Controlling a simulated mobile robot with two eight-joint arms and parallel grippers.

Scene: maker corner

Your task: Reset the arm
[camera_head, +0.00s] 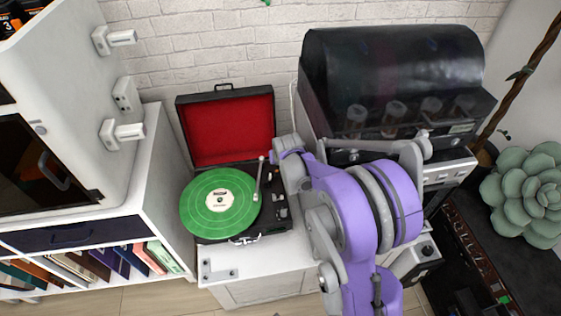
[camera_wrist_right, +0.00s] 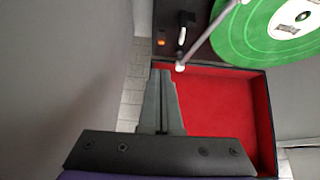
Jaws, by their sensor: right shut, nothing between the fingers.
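An open record player (camera_head: 246,232) with a red-lined lid (camera_head: 229,127) stands on the white cabinet. A green record (camera_head: 215,205) lies on it. The thin grey tonearm (camera_head: 259,180) runs along the record's right side, its front end over or close to the record's outer edge; I cannot tell if it touches. In the right wrist view, the tonearm (camera_wrist_right: 211,34) crosses at the top, its rear end near my fingertips. My right gripper (camera_wrist_right: 163,75) is shut and empty beside that end; a small gap shows. In the head view my purple arm hides its fingers. My left gripper is out of view.
A black-covered machine (camera_head: 390,75) stands right of the player, behind my right arm. A white cabinet (camera_head: 70,110) and bookshelf (camera_head: 110,262) stand at the left. A succulent (camera_head: 525,195) is at the far right. Some white top (camera_head: 225,268) is bare before the player.

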